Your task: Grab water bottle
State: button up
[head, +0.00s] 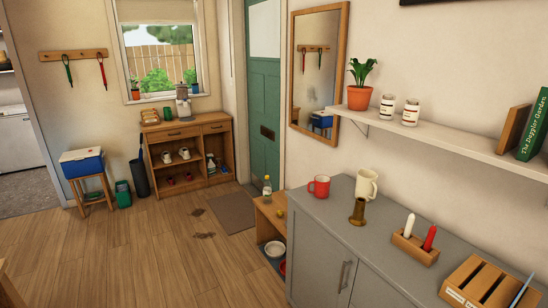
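A small clear bottle (267,187) with a pale label stands upright on a low wooden bench (268,218), just left of the grey cabinet. It is the only thing in the head view that looks like a water bottle, and its contents are too small to tell. A small yellow item (279,213) lies on the bench near it. My gripper is not in view.
Bowls (275,249) sit under the bench. A wooden sideboard (188,153) stands at the back. The wooden floor (150,250) is mostly clear.

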aim_at(266, 186)
jog(key=i+j+u, duration=0.45)
jog(key=i, duration=0.4)
jog(key=i+u, duration=0.4)
jog(key=i, duration=2.2)
jog(key=i+z, duration=0.35)
jog(key=i+j+z, duration=0.3)
jog(key=i, duration=0.2)
jog(key=i+j+z, duration=0.35)
jog(key=i+l, duration=0.1)
